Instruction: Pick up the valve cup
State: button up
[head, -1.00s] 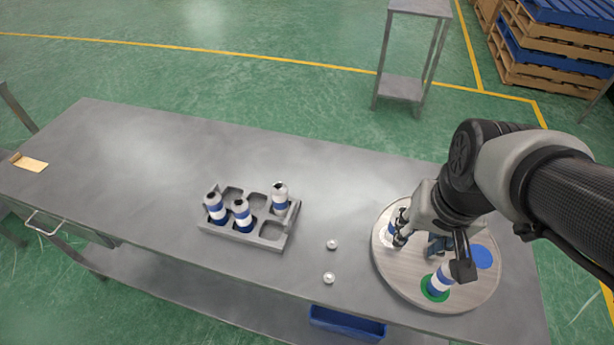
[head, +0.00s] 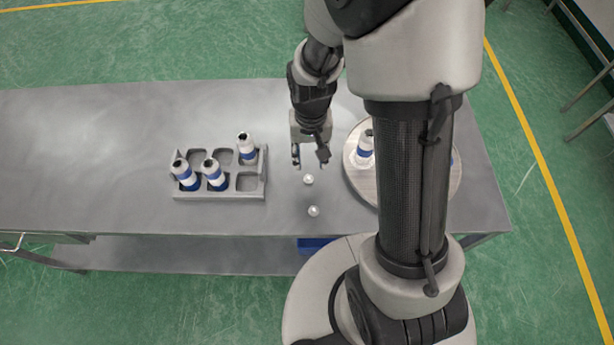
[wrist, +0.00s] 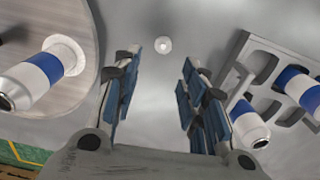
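Two small white valve cups lie on the grey table: one (head: 308,179) just in front of my gripper, the other (head: 313,211) nearer the table's front edge. My gripper (head: 311,160) is open and empty, pointing down at the table, with its fingers on either side of a gap. In the wrist view one valve cup (wrist: 163,45) shows beyond the blue-padded fingertips (wrist: 160,72), roughly centred between them and not touched. The wrist view does not show the second cup.
A grey tray (head: 218,188) holding several blue-and-white cans stands to the left. A round turntable (head: 354,183) with a can (head: 365,145) on it is to the right, partly hidden by my arm. The table's left part is clear.

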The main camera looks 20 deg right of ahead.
send_over(308, 178)
jog(key=f, duration=0.2)
jog(key=f+b, duration=0.1)
jog(key=f, duration=0.1)
jog(key=shift+w+d+f, duration=0.1)
jog(key=shift+w+d, duration=0.15)
jog(key=shift+d, duration=0.05)
jog(key=f, duration=0.1)
jog(key=f+b, duration=0.1)
jog(key=f, duration=0.3)
jog(key=shift+s+a+f+b, duration=0.15)
jog(key=shift+s+a+b, duration=0.1)
jog(key=shift+b, duration=0.15)
jog(key=shift+c, duration=0.6)
jog(key=c, duration=0.5)
